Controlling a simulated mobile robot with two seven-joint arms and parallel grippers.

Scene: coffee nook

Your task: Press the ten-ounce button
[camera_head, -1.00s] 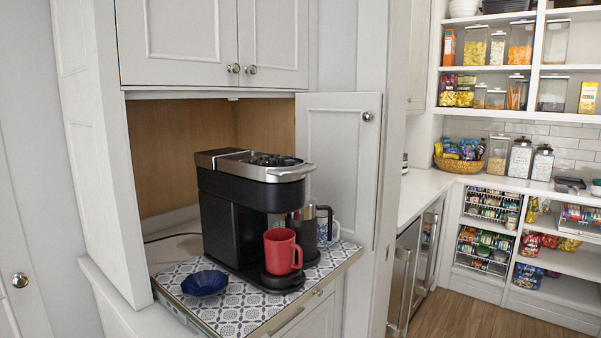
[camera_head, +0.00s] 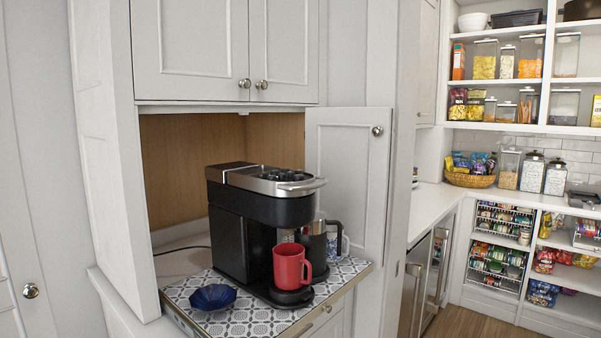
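The black coffee maker (camera_head: 240,235) with a silver top stands on a patterned pull-out tray (camera_head: 255,325) in the cabinet nook. Its silver handle (camera_head: 303,186) faces the front right. A red mug (camera_head: 288,266) stands on the machine's round drip base (camera_head: 290,296), under the brew head. The ten-ounce button cannot be made out at this size. Neither of my grippers is in view.
A dark blue bowl (camera_head: 213,297) sits on the tray left of the machine. A steel carafe (camera_head: 316,243) and a blue-white mug (camera_head: 336,240) stand behind the red mug. An open cabinet door (camera_head: 348,175) borders the nook's right side.

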